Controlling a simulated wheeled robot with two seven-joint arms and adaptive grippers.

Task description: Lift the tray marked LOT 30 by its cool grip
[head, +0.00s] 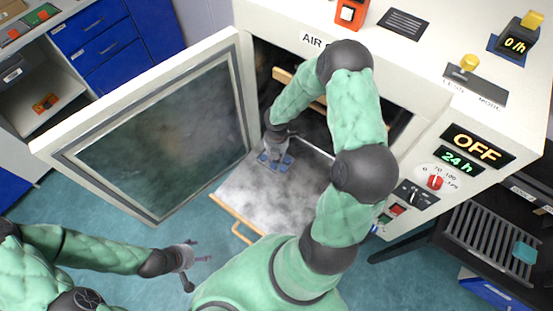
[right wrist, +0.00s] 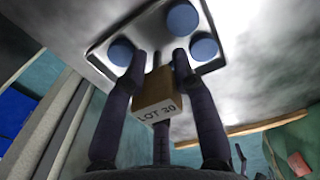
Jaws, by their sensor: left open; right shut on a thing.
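The tray marked LOT 30 (right wrist: 222,50) is a small metal tray with blue discs, over the pulled-out oven shelf. In the head view the tray (head: 263,160) is partly covered by my right gripper (head: 279,152). In the right wrist view, my right gripper (right wrist: 160,68) is shut on its tan cool grip (right wrist: 157,92), with the LOT 30 label facing the camera. I cannot tell whether the tray touches the shelf. My left gripper (head: 190,256) is open and empty, low and left of the shelf, away from the tray.
The oven door (head: 150,140) stands wide open on the left. The shelf (head: 255,203) sticks out with a wooden front handle (head: 232,218). A dark slatted rack (head: 490,240) with a teal piece (head: 524,252) stands at the right. The oven's display (head: 477,146) reads OFF.

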